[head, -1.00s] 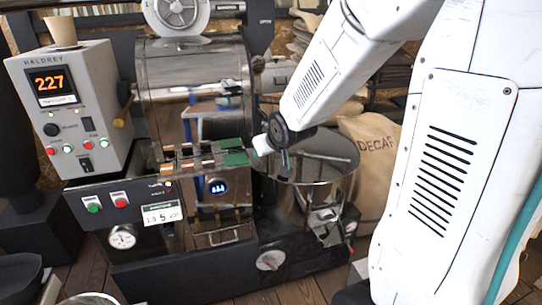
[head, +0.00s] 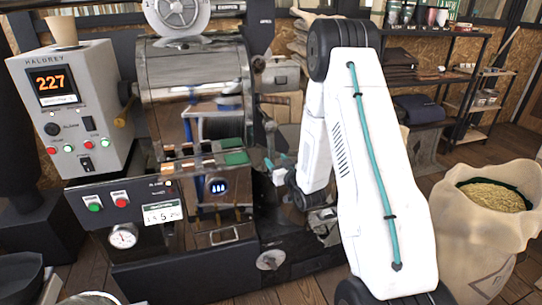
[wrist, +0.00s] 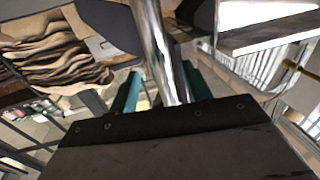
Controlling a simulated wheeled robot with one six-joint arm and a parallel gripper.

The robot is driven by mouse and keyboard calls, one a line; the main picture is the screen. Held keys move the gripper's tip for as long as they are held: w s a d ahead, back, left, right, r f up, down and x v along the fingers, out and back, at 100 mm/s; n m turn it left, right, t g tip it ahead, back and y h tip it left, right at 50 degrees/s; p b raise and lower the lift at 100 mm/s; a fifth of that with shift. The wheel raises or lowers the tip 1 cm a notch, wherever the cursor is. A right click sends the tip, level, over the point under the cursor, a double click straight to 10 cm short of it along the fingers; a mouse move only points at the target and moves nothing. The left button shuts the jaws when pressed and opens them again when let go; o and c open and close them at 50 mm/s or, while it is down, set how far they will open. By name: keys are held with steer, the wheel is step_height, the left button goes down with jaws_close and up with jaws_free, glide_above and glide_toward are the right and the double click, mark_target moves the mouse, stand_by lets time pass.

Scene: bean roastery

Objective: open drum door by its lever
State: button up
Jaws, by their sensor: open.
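The roaster drum (head: 192,80) is a shiny metal cylinder in the head view, with its front facing right. A dark knob (head: 258,63) stands at the drum's upper right edge. My gripper (head: 276,163) is low to the right of the drum front, below that knob, with its teal fingers apart. In the wrist view, my gripper (wrist: 158,90) has a chrome rod (wrist: 160,50) running between its open fingers. The rod may be the lever; I cannot tell whether it touches a finger. My arm hides part of the cooling tray area.
The control box (head: 80,105) reads 227 at left. The roaster's dark base (head: 200,262) carries buttons and a gauge. A sack of beans (head: 485,230) stands on the floor at right. Shelves (head: 440,70) are behind. Bare floor shows between shelves and sack.

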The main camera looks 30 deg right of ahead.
mark_target(273, 157)
steer(key=w, duration=0.5)
steer(key=shift+d, duration=0.3)
